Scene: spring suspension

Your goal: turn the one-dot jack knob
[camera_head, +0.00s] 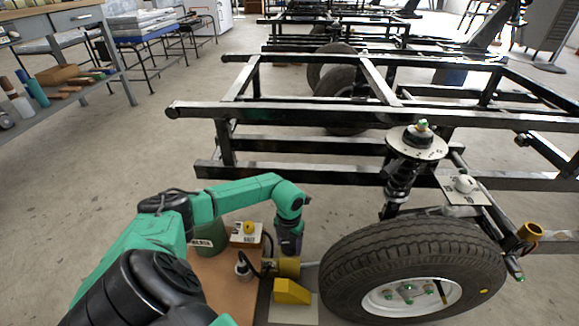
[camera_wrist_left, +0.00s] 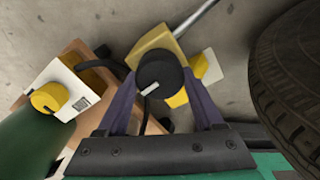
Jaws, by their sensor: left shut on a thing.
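My left gripper (camera_head: 289,246) points down over the yellow jack body (camera_head: 288,267) beside the wheel. In the left wrist view its two purple fingers (camera_wrist_left: 160,82) stand on either side of a round black knob (camera_wrist_left: 164,70) and are shut on it. The knob has a white pointer mark on its face toward the lower left. I cannot make out a dot marking on it. The jack's yellow body (camera_wrist_left: 147,48) shows behind the knob, with a grey rod leading up and right. In the head view the gripper hides the knob. My right gripper is not in view.
A yellow knob on a white labelled plate (camera_head: 246,233) stands just left, by a green cylinder (camera_head: 209,238). A yellow block (camera_head: 291,291) lies in front. The big tire (camera_head: 412,255) is close on the right, below the black frame and a strut (camera_head: 401,180). Open floor lies left.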

